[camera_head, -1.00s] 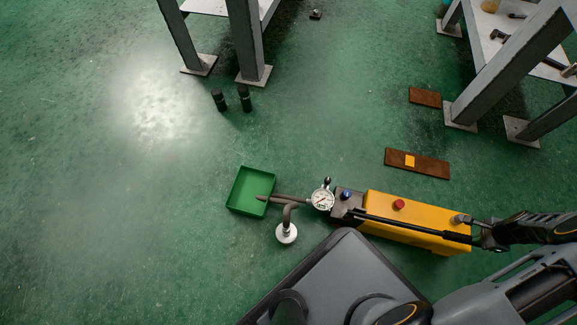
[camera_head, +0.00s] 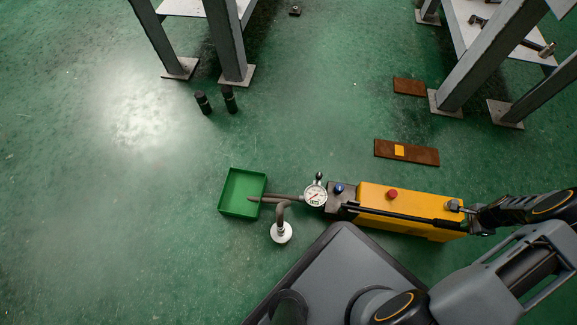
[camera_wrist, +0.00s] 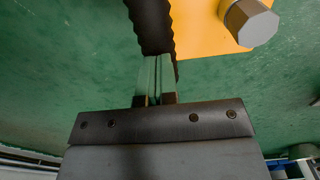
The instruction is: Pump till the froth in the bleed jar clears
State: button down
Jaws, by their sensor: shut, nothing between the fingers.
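The yellow hand pump (camera_head: 400,206) lies on the floor with its black lever (camera_head: 400,215) low along its near side. A dial gauge (camera_head: 316,195) sits at its left end; its reading is too small to tell. A bent hose runs down to a small round white-topped vessel (camera_head: 281,233), which looks like the bleed jar; I cannot make out its froth. My gripper (camera_head: 474,229) is shut and empty at the lever's right end. In the wrist view my fingertips (camera_wrist: 156,75) overlap the end of the ridged black lever grip (camera_wrist: 151,22); contact is unclear.
A green tray (camera_head: 222,194) lies left of the gauge, with a hose end over it. A red knob (camera_head: 392,194) and a blue knob (camera_head: 339,188) top the pump. Rusty plates (camera_head: 422,155), dark cylinders (camera_head: 230,99) and bench legs (camera_head: 235,50) stand beyond. The left floor is clear.

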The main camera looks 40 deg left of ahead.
jog(key=r+p, duration=0.1)
jog(key=r, duration=0.1)
jog(key=r+p, duration=0.4)
jog(key=r, duration=0.1)
jog(key=shift+s+a, duration=0.25)
jog(key=shift+a, duration=0.1)
notch_tip(320, 180, up, 8)
jog(key=s+a+p, duration=0.1)
jog(key=p, duration=0.5)
jog(key=shift+a, duration=0.4)
jog(key=shift+s+r, duration=0.1)
notch_tip(320, 180, up, 5)
jog(key=p, duration=0.3)
jog(key=shift+p, duration=0.35)
